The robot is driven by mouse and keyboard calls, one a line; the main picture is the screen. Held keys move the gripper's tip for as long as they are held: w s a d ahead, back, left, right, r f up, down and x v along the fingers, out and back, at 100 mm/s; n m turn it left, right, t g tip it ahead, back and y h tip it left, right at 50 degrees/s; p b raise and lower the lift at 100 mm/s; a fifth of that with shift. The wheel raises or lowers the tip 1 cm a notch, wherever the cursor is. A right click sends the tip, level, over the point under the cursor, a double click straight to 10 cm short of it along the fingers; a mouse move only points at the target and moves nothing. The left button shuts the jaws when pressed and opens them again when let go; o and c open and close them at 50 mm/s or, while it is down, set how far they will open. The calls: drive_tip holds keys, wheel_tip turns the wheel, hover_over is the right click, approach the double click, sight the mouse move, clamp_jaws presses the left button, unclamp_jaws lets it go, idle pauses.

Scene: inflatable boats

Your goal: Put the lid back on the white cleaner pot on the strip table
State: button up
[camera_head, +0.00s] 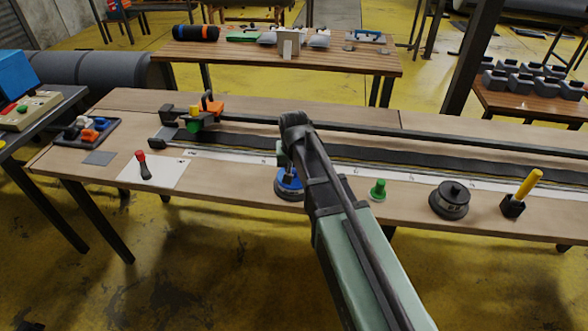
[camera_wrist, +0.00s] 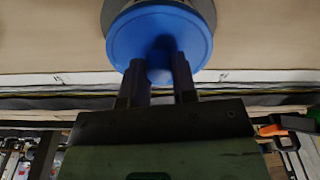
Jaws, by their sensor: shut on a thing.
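The blue lid (camera_wrist: 160,30) fills the upper middle of the wrist view, with a round knob on top. It also shows in the head view (camera_head: 287,186), partly behind my arm. My gripper (camera_wrist: 160,73) is shut on the knob, with one dark finger on each side; it also shows from the head (camera_head: 289,174). Most of the pot is hidden.
The strip table (camera_head: 240,185) carries a long dark strip behind the lid. A green knobbed piece (camera_head: 378,190), a black round weight (camera_head: 452,199) and a yellow-handled tool (camera_head: 522,192) stand to the right. A red-handled tool (camera_head: 143,165) lies on a white sheet to the left.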

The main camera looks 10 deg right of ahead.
idle(0.3)
drive_tip(key=o, duration=1.4)
drive_tip(key=shift+o, duration=0.2)
drive_tip(key=shift+r, duration=0.1)
wheel_tip(320, 180, up, 7)
drive_tip(key=p, duration=0.7)
clamp_jaws()
idle(0.3)
